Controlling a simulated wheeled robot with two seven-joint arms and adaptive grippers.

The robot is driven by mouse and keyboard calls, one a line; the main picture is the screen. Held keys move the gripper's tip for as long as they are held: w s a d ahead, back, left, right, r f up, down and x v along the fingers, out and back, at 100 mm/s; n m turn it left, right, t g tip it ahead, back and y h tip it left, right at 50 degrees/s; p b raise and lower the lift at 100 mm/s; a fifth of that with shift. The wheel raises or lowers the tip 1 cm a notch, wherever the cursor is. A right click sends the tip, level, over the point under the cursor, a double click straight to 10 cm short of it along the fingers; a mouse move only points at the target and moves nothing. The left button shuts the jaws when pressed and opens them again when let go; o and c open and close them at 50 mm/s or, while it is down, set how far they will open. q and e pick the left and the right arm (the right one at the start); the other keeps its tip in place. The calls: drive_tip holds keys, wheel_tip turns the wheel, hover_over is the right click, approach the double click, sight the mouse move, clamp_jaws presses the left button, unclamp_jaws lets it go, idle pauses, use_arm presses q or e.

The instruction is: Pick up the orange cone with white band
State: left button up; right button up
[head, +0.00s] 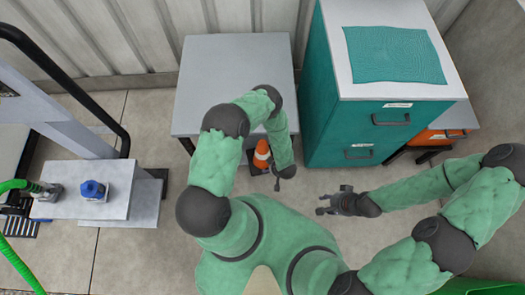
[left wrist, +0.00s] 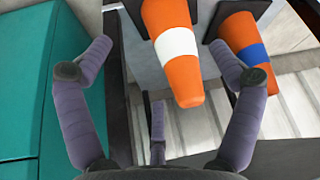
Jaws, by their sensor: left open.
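The orange cone with white band (left wrist: 178,44) is in the left wrist view, with its narrow tip toward the bottom of the picture and its dark base at the top. My left gripper (left wrist: 163,55) is open, its fingers spread on either side of this cone, with nothing held. In the head view the orange cone (head: 262,152) shows partly behind my left arm, beside the grey table. My left gripper (head: 287,172) is small and dark there, just right of the cone. My right gripper (head: 325,203) is open and empty over the floor, farther right.
A second orange cone with a blue band (left wrist: 250,48) stands close beside it. A grey table (head: 235,60) is behind my left arm, and a teal drawer cabinet (head: 325,110) stands right of it. A blue object (head: 93,190) sits on a stand at left. Floor between is clear.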

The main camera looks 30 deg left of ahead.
sight(265, 149)
use_arm(q)
drive_tip(key=w+a, duration=0.2)
drive_tip(key=w+a+b, duration=0.1)
drive_tip(key=w+a, duration=0.1)
drive_tip(key=a, duration=0.1)
drive_tip(key=w+a+b, duration=0.1)
drive_tip(key=a, duration=0.2)
drive_tip(key=shift+w, duration=0.4)
drive_tip(key=b+x, duration=0.2)
drive_tip(key=x, duration=0.1)
drive_tip(key=b+x, duration=0.1)
drive_tip(key=x, duration=0.1)
drive_tip(key=shift+w+a, duration=0.25)
drive_tip(key=shift+a, duration=0.1)
drive_tip(key=c, duration=1.7)
drive_tip(key=shift+r, duration=0.2)
